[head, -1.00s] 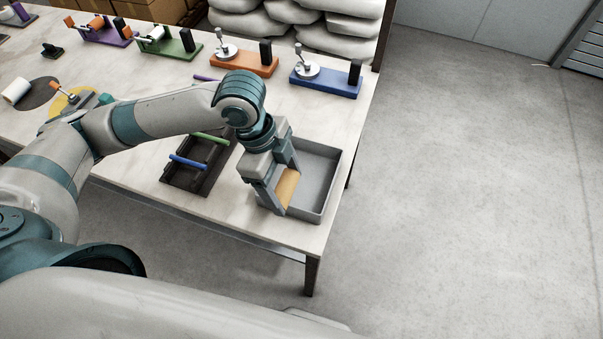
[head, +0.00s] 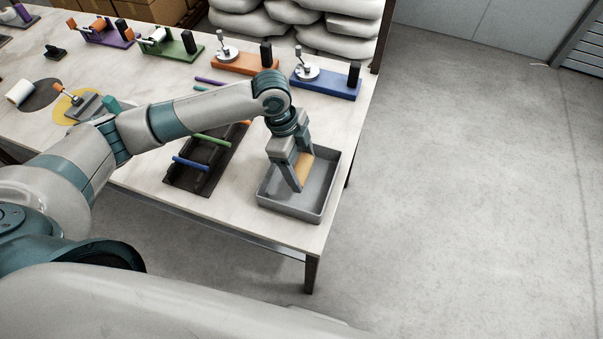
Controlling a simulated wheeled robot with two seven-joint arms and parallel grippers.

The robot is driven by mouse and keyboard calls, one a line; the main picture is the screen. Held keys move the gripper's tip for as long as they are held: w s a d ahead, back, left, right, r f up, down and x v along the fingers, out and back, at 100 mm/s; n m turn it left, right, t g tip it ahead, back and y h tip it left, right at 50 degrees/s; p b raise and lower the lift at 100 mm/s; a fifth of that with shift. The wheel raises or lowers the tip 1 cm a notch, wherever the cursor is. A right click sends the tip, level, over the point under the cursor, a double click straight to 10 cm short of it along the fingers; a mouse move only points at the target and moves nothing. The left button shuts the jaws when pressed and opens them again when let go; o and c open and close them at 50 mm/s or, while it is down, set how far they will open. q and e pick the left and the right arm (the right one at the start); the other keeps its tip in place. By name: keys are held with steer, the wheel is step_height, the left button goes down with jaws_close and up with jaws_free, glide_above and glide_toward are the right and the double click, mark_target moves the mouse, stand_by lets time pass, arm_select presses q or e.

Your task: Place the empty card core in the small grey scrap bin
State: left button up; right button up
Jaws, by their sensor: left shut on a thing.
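The card core (head: 306,167) is a tan cylinder between the fingers of my left gripper (head: 300,176). The gripper is shut on it and points down. In the head view the core and fingertips lie over the inside of the small grey scrap bin (head: 318,207), a shallow open box at the table's right front corner. How high the core is above the bin floor I cannot tell. The part of the core behind the near finger is hidden. The visible bin floor is empty. My right gripper is not in view.
A dark tray (head: 176,184) with blue and green rods stands left of the bin. Orange (head: 240,63) and blue (head: 326,84) fixtures stand behind it, with green and purple ones further left. The table's right edge is close to the bin.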

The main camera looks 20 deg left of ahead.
mark_target(302, 175)
arm_select(q)
steer(key=shift+f+p, duration=0.7)
steer(key=shift+f, duration=1.3)
steer(key=shift+f, duration=0.15)
steer(key=o, duration=1)
steer(key=shift+o, duration=0.2)
steer(key=shift+r, duration=0.2)
steer(key=b+v, duration=0.2)
steer(key=v, duration=1)
